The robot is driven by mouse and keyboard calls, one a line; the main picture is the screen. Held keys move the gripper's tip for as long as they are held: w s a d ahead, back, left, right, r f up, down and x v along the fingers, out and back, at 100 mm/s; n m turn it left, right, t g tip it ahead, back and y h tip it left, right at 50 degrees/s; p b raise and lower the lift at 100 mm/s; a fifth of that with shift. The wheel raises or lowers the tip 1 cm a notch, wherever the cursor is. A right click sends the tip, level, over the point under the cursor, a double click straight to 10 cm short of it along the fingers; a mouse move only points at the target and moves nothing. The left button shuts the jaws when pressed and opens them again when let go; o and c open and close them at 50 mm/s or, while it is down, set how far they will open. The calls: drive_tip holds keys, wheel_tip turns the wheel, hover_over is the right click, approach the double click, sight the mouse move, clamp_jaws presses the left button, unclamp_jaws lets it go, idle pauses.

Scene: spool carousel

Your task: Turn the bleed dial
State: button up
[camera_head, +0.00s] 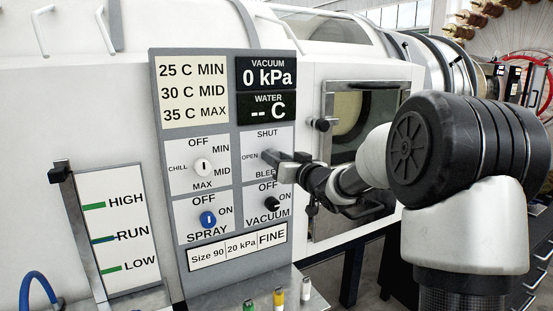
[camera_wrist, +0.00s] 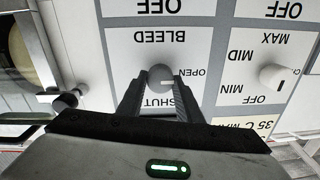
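The bleed dial (camera_wrist: 161,74) is a small round grey knob on a white panel, in the upper middle of the upside-down wrist view. Its labels read SHUT, OPEN and BLEED; a small pale mark on it is on the OPEN side. My gripper (camera_wrist: 160,80) reaches to the panel with one finger on each side of the dial. Whether the fingers press on it is not clear. In the head view my gripper (camera_head: 277,164) covers the bleed dial, with SHUT above, OPEN to the left and part of BLEED below.
The white chill dial (camera_head: 203,166) is left of the bleed dial. The black vacuum knob (camera_head: 272,204) is just below my gripper, and the blue spray knob (camera_head: 208,219) is lower left. A grey-framed door (camera_head: 317,190) with a round knob (camera_head: 322,125) stands close on the right.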

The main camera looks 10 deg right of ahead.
drive_tip(key=shift+f+n+b, duration=0.1)
drive_tip(key=shift+n+b, duration=0.25)
drive_tip(key=shift+n, duration=0.05)
drive_tip(key=shift+s+a+f+n+h+b, duration=0.1)
drive_tip(key=shift+n+h+b, duration=0.15)
drive_tip(key=shift+n+b, duration=3.9)
drive_tip(key=shift+a+n+h+b, duration=0.1)
drive_tip(key=shift+n+h+b, duration=0.15)
drive_tip(key=shift+n+b, duration=3.85)
drive_tip(key=n+p, duration=0.3)
drive_tip(key=shift+n, duration=0.35)
drive_tip(key=o, duration=1)
drive_tip(key=shift+o, duration=0.2)
